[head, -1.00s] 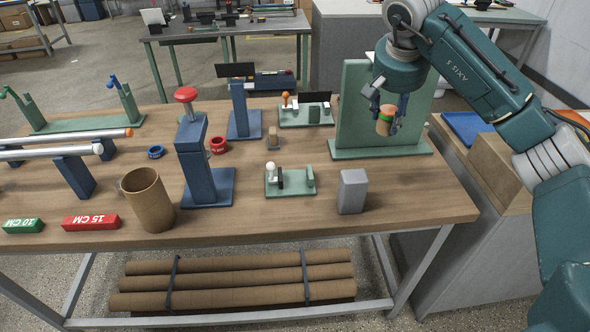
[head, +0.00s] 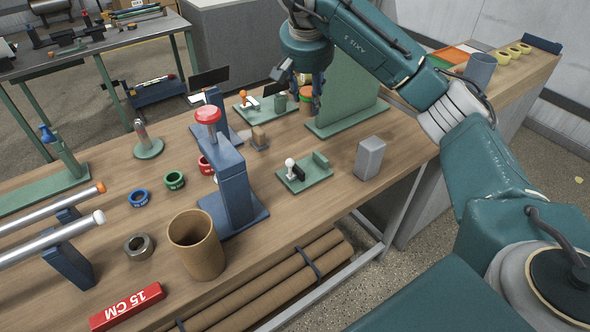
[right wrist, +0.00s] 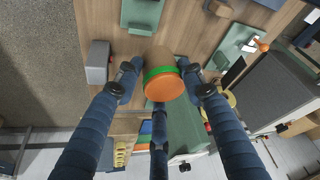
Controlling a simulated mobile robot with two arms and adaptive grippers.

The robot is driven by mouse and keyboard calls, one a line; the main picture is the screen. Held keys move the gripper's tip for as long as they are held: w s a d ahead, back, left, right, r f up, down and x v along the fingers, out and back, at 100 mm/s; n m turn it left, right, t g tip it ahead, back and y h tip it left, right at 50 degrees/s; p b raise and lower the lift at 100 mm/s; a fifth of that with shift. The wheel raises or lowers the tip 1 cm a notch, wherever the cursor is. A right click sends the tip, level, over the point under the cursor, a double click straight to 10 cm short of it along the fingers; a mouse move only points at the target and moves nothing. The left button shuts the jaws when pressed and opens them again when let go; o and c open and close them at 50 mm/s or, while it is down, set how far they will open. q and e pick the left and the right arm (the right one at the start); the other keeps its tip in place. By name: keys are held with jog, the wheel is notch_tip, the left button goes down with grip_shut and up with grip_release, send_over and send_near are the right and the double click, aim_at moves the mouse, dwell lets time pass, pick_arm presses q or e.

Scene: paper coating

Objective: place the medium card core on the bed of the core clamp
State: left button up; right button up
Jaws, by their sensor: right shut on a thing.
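My right gripper (head: 306,94) is shut on a brown card core with a green band and orange end. The core (head: 306,105) is partly hidden by the fingers in the head view. In the right wrist view the core (right wrist: 163,86) sits between the fingertips (right wrist: 163,76), above the table. Two green-based toggle clamps stand on the table: one with an orange knob (head: 250,109), just left of the gripper, and one with a white knob (head: 295,182), nearer the front. I cannot tell which is the core clamp. My left gripper is not in view.
A tall green plate stand (head: 350,90) stands right of the gripper. A blue press with a red knob (head: 230,175), a grey block (head: 370,157) and an open brown tube (head: 196,245) stand on the table (head: 300,228). Several coloured rings lie at left.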

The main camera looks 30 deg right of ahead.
jog(key=f+p, duration=0.1)
jog(key=f, duration=1)
jog(key=f+p, duration=0.1)
jog(key=f, duration=0.4)
jog(key=shift+s+d+f+p, duration=0.1)
jog(key=shift+d+f+p, duration=0.05)
jog(key=shift+d+p, duration=0.2)
notch_tip(320, 180, down, 3)
jog(key=shift+a+f+p, duration=0.1)
jog(key=shift+p, duration=0.3)
jog(key=shift+f, duration=0.2)
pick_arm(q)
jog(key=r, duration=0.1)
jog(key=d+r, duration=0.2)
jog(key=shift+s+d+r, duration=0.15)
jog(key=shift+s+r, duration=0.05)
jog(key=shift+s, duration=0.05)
pick_arm(e)
jog(key=o, duration=0.8)
jog(key=shift+f, duration=0.1)
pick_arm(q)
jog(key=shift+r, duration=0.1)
pick_arm(e)
jog(key=shift+o, duration=0.2)
